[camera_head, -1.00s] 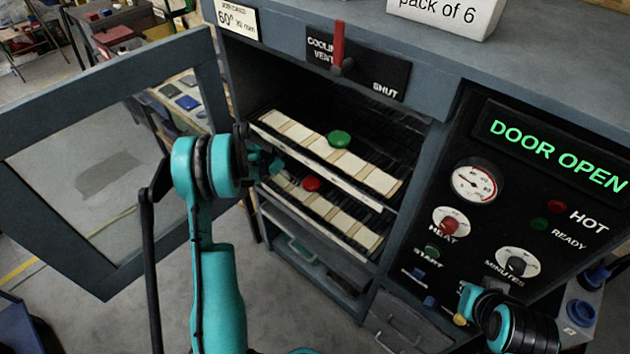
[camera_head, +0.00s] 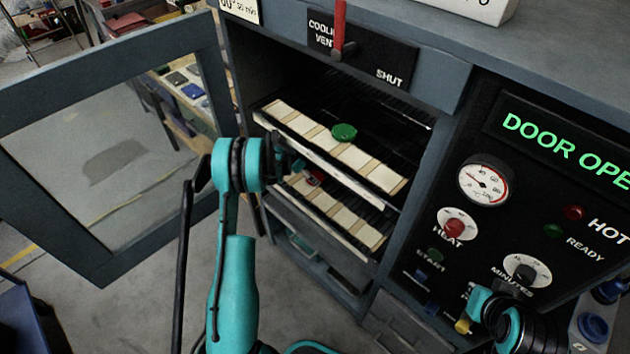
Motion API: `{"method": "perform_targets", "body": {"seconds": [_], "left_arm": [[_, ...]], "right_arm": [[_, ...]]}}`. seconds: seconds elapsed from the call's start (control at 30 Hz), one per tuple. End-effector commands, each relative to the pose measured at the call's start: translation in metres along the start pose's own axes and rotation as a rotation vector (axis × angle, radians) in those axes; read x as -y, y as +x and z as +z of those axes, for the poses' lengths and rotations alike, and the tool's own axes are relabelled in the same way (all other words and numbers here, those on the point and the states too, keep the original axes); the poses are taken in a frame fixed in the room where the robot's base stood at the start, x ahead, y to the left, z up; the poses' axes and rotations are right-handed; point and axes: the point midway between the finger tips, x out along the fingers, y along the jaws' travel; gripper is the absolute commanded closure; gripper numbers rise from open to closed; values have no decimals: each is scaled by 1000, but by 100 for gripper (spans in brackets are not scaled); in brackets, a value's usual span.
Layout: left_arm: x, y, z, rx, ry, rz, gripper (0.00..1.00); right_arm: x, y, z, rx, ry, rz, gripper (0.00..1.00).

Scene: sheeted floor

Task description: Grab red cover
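The red cover (camera_head: 314,178) lies on the pale slatted strip of the oven's lower rack, partly hidden behind my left gripper. My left gripper (camera_head: 300,168) is at the oven opening, right by the red cover. Its fingers are small and dark here, and I cannot tell whether they are open or touch the cover. A green cover (camera_head: 344,132) lies on the upper rack (camera_head: 376,176). My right gripper (camera_head: 467,313) is at the lower right, in front of the control panel; its finger state is unclear.
The oven door (camera_head: 110,150) stands open at the left, beside my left arm. The control panel (camera_head: 540,200) with dials and a "DOOR OPE" display is at the right. A red vent lever (camera_head: 340,28) is above the opening. Drawers are below the racks.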

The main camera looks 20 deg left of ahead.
Motion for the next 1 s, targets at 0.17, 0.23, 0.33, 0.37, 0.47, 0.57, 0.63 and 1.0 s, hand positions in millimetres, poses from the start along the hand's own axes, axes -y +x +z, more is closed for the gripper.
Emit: {"method": "perform_targets", "body": {"seconds": [0.17,0.23,0.33,0.37,0.47,0.57,0.63,1.0], "left_arm": [[0,32,-1,0,1,1,15],[0,35,-1,0,0,0,15],[1,34,-2,0,0,0,15],[1,34,-2,0,0,0,15],[1,34,-2,0,0,0,25],[1,34,-2,0,0,0,52],[1,34,-2,0,0,0,70],[1,32,-3,0,0,0,77]], "right_arm": [[0,13,9,0,0,0,100],[0,13,10,0,0,0,100],[0,12,9,0,0,0,100],[0,12,9,0,0,0,100],[0,12,9,0,0,0,100],[0,12,9,0,0,0,100],[0,12,9,0,0,0,100],[0,11,8,0,0,0,100]]}}
